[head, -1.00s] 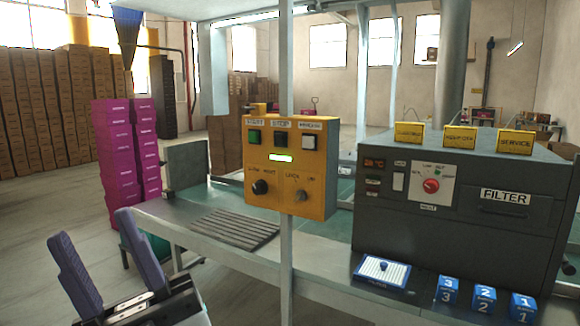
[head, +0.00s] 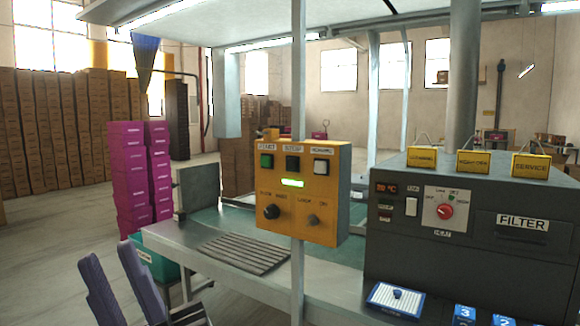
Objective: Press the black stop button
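Two dark knobs sit lower on the box. My gripper (head: 118,285) is at the lower left, with two purple-grey fingers apart and nothing between them. It is well left of and below the box, not touching it.
A thin post (head: 298,90) carries the box in front of the metal bench (head: 225,272). Pink boxes (head: 132,180) are stacked at left.

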